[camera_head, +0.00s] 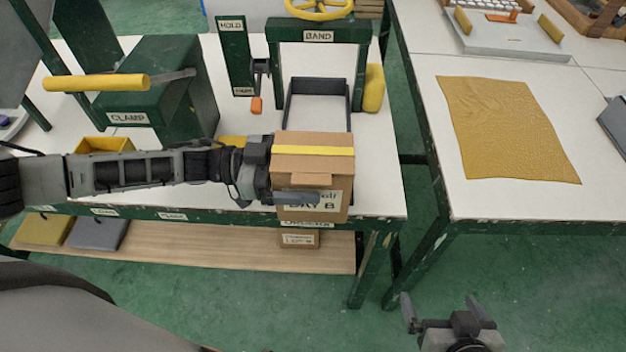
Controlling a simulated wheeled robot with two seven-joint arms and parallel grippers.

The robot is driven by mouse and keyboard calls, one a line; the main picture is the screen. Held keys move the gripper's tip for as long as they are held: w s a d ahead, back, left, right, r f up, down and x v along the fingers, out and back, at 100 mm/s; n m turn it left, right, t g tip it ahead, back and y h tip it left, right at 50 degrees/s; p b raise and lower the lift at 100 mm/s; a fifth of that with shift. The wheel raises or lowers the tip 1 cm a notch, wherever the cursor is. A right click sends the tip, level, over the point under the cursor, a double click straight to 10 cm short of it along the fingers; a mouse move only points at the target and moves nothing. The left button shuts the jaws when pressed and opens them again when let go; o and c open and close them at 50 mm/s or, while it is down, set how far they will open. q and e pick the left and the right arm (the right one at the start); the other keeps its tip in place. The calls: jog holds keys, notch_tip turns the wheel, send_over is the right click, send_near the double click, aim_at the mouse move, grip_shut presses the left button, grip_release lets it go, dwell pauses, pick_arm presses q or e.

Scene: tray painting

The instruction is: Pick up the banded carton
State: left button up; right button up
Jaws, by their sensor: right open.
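The banded carton (313,167) is a brown cardboard box with a yellow band across its top and a partly covered label on its front. It is upright at the front edge of the left table, overlapping that edge in the picture; I cannot tell whether its underside touches the table. My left gripper (308,178) reaches it from the left and is shut on it. One grey finger lies across the carton's front face; the other finger is hidden behind it. My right gripper (440,304) is open and empty, low at the bottom right over the green floor.
Behind the carton stands the green BAND frame (318,36) with a dark tray (317,88) below it. The green CLAMP machine (160,98) stands to the left. A yellow cloth (508,130) lies on the right table (455,200). A wooden shelf (190,247) runs under the left table.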

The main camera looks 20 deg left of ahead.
pick_arm(q)
jog(key=c, duration=0.9)
jog(key=shift+c, duration=0.2)
jog(key=shift+r, duration=0.1)
